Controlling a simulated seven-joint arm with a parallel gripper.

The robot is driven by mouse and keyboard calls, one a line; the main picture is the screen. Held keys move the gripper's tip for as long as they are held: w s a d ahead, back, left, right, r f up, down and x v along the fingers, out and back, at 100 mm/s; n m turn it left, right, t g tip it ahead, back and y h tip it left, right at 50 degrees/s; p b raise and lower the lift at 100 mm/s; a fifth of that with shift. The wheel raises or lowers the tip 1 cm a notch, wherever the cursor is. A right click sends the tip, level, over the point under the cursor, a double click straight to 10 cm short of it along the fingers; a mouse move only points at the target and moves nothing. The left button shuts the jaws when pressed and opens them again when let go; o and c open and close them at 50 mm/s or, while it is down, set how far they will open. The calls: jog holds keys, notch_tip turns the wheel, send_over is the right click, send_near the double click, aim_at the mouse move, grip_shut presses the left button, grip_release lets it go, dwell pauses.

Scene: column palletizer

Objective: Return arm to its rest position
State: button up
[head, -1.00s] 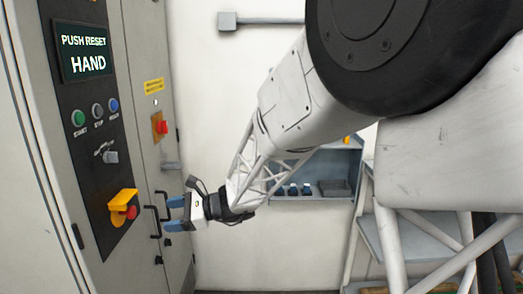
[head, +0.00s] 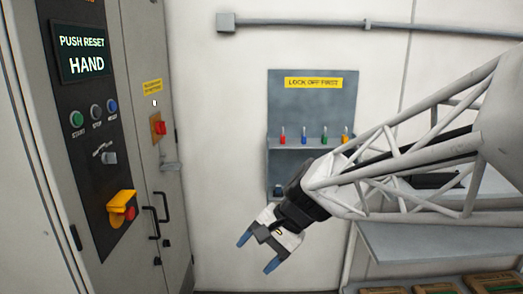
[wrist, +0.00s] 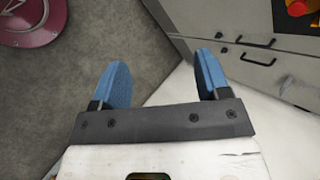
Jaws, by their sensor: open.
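My gripper (head: 258,254) is at the lower middle of the head view, pointing down and left. Its two blue fingers are apart with nothing between them. In the wrist view my gripper (wrist: 160,84) is also open and empty, above the grey floor. My arm reaches in from the right of the head view, in front of the white wall and the lower part of the lockout board. The gripper is to the right of the cabinet and touches nothing that I can see.
The control cabinet (head: 150,60) stands at left with a lit screen, several buttons and a yellow-guarded red button (head: 122,208). A lockout board (head: 312,104) holds several coloured padlocks. Boxes (head: 435,287) lie low right. A round red object (wrist: 32,18) is on the floor.

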jog(key=s+d+n+t+h, duration=0.1)
jog(key=s+d+n+h, duration=0.1)
jog(key=s+d+h, duration=0.2)
jog(key=s+d+n+t+h, duration=0.2)
jog(key=s+d, duration=0.7)
jog(key=d, duration=0.6)
jog(key=shift+s+f+n+h, duration=0.3)
jog(key=shift+s+h, duration=0.1)
jog(key=shift+h, duration=0.5)
jog(key=shift+c, duration=0.4)
dwell(0.4)
